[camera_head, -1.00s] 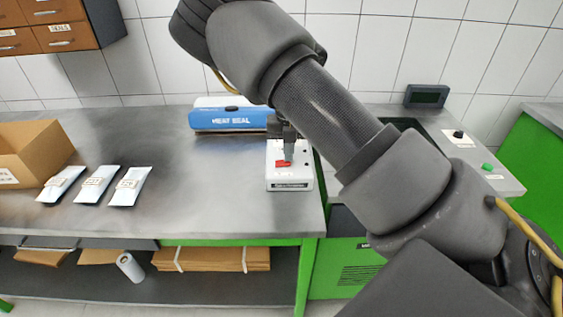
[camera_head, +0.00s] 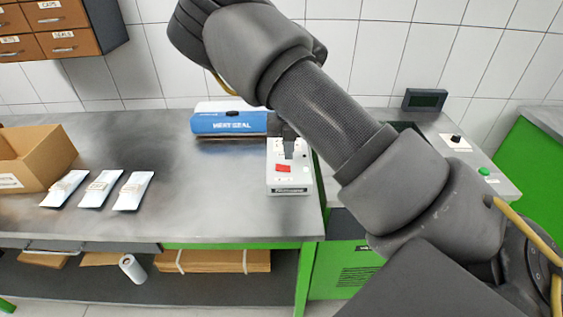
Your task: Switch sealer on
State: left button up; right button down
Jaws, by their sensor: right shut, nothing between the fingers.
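The blue heat sealer (camera_head: 228,123), lettered "HEAT SEAL", lies near the back of the steel bench. A white box (camera_head: 289,188) with a red rocker switch (camera_head: 284,168) stands just in front of its right end. My right gripper (camera_head: 288,150) is shut and empty, pointing down over the back part of the white box, behind the red switch. The switch is uncovered; which way it is tipped is too small to tell. My right arm hides the area right of the sealer. My left gripper is not in view.
Several white pouches (camera_head: 98,189) and a cardboard box (camera_head: 34,160) lie on the bench at left. A panel with a black knob (camera_head: 456,137) and green button (camera_head: 484,171) is at right. A dark display (camera_head: 425,99) stands behind. The bench (camera_head: 205,200) is clear mid-left.

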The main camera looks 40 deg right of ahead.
aim_at(289, 168)
notch_tip(289, 168, up, 4)
jog(key=p, duration=0.2)
jog(key=shift+f+p, duration=0.1)
jog(key=shift+p, duration=0.2)
jog(key=shift+f, duration=0.1)
